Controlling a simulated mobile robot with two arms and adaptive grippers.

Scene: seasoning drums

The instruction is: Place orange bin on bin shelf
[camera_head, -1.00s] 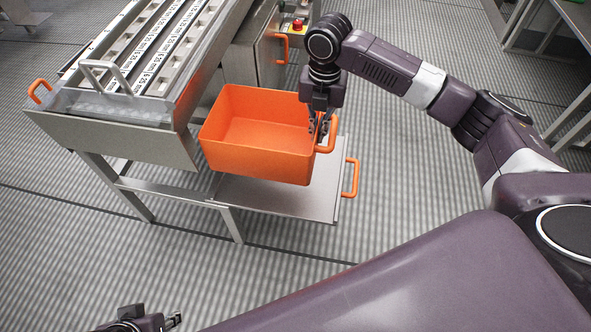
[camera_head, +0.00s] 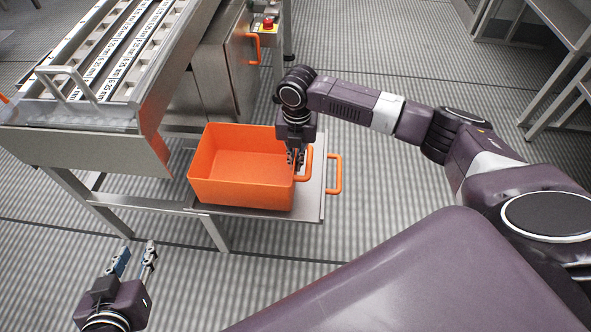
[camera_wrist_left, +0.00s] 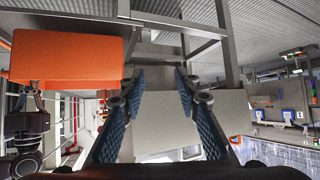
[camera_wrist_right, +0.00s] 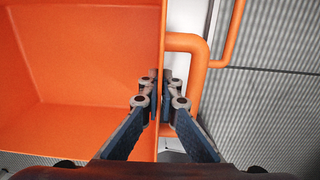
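The orange bin (camera_head: 240,172) is upright over the metal bin shelf (camera_head: 312,206), with the shelf's right part showing beside it. The bin sits on the shelf or just above it; I cannot tell which. My right gripper (camera_head: 296,160) is shut on the bin's right wall, near its side handle (camera_head: 304,165). In the right wrist view its fingers (camera_wrist_right: 160,92) pinch the wall, one on each side. My left gripper (camera_head: 137,252) is open and empty at the lower left, apart from the bin. The bin also shows in the left wrist view (camera_wrist_left: 66,56).
The shelf has its own orange handle (camera_head: 335,174) on the right. A metal machine with slotted rails (camera_head: 105,75) stands at the back left. A cabinet with a red button (camera_head: 268,23) is behind. A metal rack (camera_head: 560,60) stands at the far right. The floor in front is clear.

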